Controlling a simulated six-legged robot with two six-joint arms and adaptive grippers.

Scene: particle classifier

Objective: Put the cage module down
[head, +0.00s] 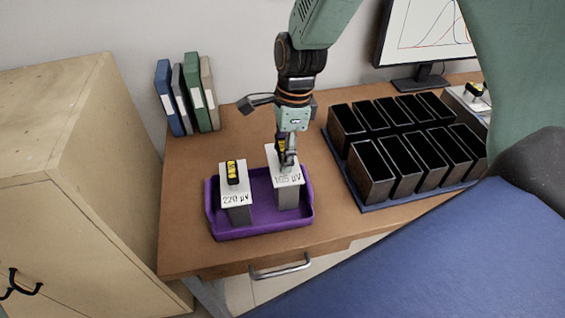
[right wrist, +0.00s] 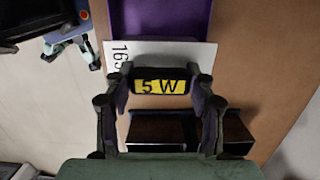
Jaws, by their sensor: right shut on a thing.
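A cage module (head: 288,197) with a white top plate marked "165 µV" and a grey body stands over the right part of the purple tray (head: 259,229). My right gripper (head: 287,158) comes down from above and is shut on its handle. In the right wrist view, its white plate (right wrist: 205,53) and yellow "5 W" label (right wrist: 161,87) show between the fingers. I cannot tell whether its base touches the tray floor. A second module (head: 237,206), marked "220 µV", stands upright in the left part of the tray, apart from the first. My left gripper is not in view.
A rack of several open dark bins (head: 374,173) stands on a blue base to the right of the tray. Books (head: 190,97) stand at the back left, and a monitor (head: 428,35) at the back right. The wooden table (head: 183,240) is bare around the tray. A wooden cabinet (head: 100,190) stands left.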

